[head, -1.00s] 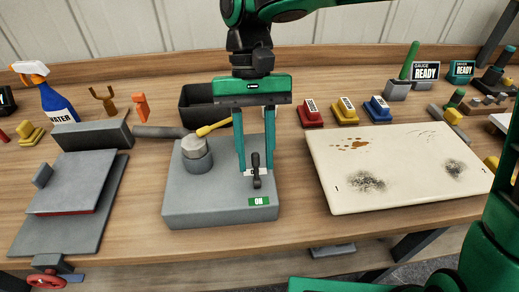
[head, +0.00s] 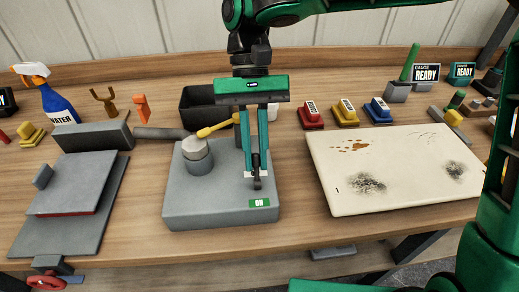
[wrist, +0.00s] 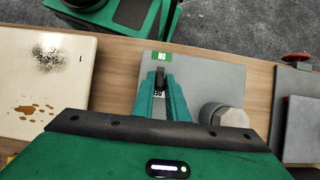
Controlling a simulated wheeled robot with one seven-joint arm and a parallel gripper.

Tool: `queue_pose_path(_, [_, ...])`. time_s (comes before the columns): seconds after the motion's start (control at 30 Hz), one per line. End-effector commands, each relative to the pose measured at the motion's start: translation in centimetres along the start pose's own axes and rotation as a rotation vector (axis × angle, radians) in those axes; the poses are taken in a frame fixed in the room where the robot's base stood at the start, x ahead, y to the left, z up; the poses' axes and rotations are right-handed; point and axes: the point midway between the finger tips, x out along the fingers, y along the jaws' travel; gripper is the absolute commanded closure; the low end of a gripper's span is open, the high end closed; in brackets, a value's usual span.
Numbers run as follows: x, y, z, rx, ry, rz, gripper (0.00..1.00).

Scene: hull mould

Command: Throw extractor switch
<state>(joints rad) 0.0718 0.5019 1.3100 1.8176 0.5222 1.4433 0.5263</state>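The extractor switch is a small dark lever (head: 257,184) on a grey box (head: 215,212) in the middle of the bench. A green ON label (head: 260,203) sits at its front, and it also shows in the wrist view (wrist: 162,57). A white label behind the lever is partly hidden by the fingers. My gripper (head: 256,170) points down over the box, its two green fingers drawn together on the lever. In the wrist view the lever (wrist: 160,74) shows between the fingertips. The fingers hide most of its upper part.
A stained cream panel (head: 400,180) lies to the right. A grey plate fixture (head: 75,190) is at left. A dark bin (head: 205,108) stands behind.

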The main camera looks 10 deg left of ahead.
Motion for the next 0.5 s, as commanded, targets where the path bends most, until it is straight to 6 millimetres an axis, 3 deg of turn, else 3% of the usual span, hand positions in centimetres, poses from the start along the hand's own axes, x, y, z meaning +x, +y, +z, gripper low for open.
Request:
queue_pose_path(0.03, [-0.08, 0.03, -0.06, 0.002, 0.001, -0.001, 0.76])
queue_pose_path(0.07, [-0.07, 0.03, -0.06, 0.002, 0.001, -0.001, 0.69])
queue_pose_path(0.37, [-0.09, 0.01, -0.04, 0.001, 0.001, -0.001, 0.69])
queue_pose_path(0.5, [-0.97, -0.05, -0.09, 0.003, 0.003, -0.001, 0.69])
